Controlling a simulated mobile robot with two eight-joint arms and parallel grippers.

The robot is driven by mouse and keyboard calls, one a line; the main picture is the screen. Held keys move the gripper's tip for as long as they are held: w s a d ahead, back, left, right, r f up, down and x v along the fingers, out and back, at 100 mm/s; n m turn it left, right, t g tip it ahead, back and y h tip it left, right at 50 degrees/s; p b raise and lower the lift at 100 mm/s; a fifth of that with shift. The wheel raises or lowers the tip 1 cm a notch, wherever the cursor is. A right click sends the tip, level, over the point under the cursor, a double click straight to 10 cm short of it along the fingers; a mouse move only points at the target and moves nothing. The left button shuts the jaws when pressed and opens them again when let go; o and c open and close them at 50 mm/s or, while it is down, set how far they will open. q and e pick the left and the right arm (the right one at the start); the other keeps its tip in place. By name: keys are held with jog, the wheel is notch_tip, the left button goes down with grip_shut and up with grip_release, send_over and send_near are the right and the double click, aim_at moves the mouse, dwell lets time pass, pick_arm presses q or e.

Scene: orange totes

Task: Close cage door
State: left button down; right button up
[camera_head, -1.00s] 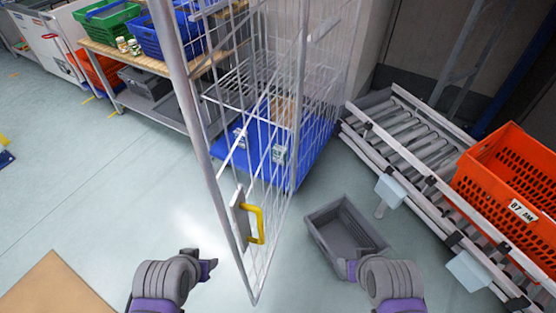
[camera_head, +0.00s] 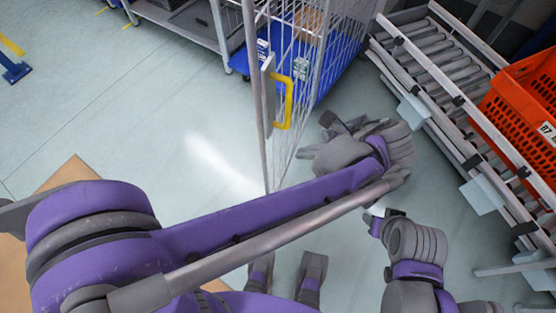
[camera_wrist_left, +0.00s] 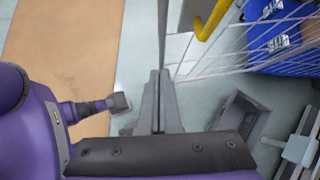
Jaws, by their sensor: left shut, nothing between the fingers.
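The cage door (camera_head: 265,150) is a light wire-mesh panel standing ajar from the roll cage (camera_head: 315,45), its free edge toward me. Its yellow handle (camera_head: 287,100) is also at the top right of the left wrist view (camera_wrist_left: 212,20). My left gripper (camera_head: 304,153) is on the right of the door's mesh in the head view, below the handle. In the left wrist view its fingers (camera_wrist_left: 160,85) are together and empty, with a door bar ahead of them; contact cannot be told. My right gripper (camera_head: 377,226) is low on the right, apart from the door; its jaws are unclear.
A roller conveyor (camera_head: 440,70) with an orange tote (camera_head: 525,95) stands on the right. The floor left of the door is open.

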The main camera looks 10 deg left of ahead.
pick_arm(q)
jog(key=d+m, duration=0.1)
jog(key=d, duration=0.1)
send_near(265, 149)
jog(key=shift+y, duration=0.4)
jog(key=f, duration=0.1)
jog(key=a+f, duration=0.1)
jog(key=f, duration=0.1)
jog(key=a+f+b, duration=0.1)
jog(key=shift+w+a+f, duration=0.1)
jog(key=shift+w+f, duration=0.25)
jog(key=shift+w+a, duration=0.2)
jog(key=shift+a, duration=0.4)
